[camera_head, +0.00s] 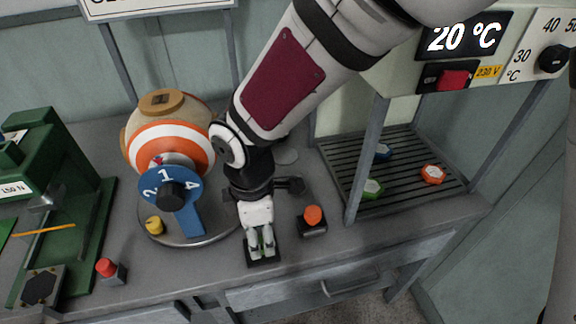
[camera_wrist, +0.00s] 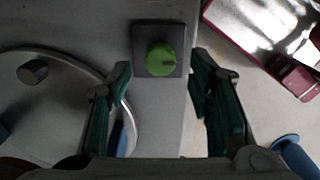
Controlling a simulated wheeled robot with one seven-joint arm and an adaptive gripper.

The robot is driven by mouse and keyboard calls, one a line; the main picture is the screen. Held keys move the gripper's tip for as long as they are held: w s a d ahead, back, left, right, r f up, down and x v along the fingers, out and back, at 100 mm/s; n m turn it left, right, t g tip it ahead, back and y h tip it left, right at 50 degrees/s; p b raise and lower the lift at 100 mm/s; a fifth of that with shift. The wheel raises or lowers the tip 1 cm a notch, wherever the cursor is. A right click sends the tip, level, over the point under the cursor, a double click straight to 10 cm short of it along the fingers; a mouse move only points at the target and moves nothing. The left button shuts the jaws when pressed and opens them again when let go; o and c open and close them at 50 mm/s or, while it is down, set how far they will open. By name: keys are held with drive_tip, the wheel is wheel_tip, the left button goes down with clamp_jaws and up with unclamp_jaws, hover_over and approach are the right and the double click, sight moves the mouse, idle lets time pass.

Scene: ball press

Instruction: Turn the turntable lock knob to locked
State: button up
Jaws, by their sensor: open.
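The round turntable (camera_head: 215,236) stands on the grey bench, with the striped ball and a blue numbered disk (camera_head: 165,178) on it. In the wrist view the turntable plate (camera_wrist: 60,125) shows at left. Beside it, a green round knob (camera_wrist: 160,58) with a dark pointer mark sits on a dark square plate (camera_wrist: 143,38). I take this as the lock knob. My gripper (camera_head: 261,246) is open above that plate, pointing down, and hides the knob in the head view. In the wrist view the fingers lie on either side of the knob, apart from it. The mark points right.
An orange button (camera_head: 313,215) stands close to the right of my gripper. A red button (camera_head: 105,268) and a green press (camera_head: 70,165) are at left. A slatted rack (camera_head: 400,150) with small colored pieces is at right. The bench's front edge lies close by.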

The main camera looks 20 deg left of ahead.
sight(261, 246)
drive_tip(key=shift+f, duration=1.5)
clamp_jaws()
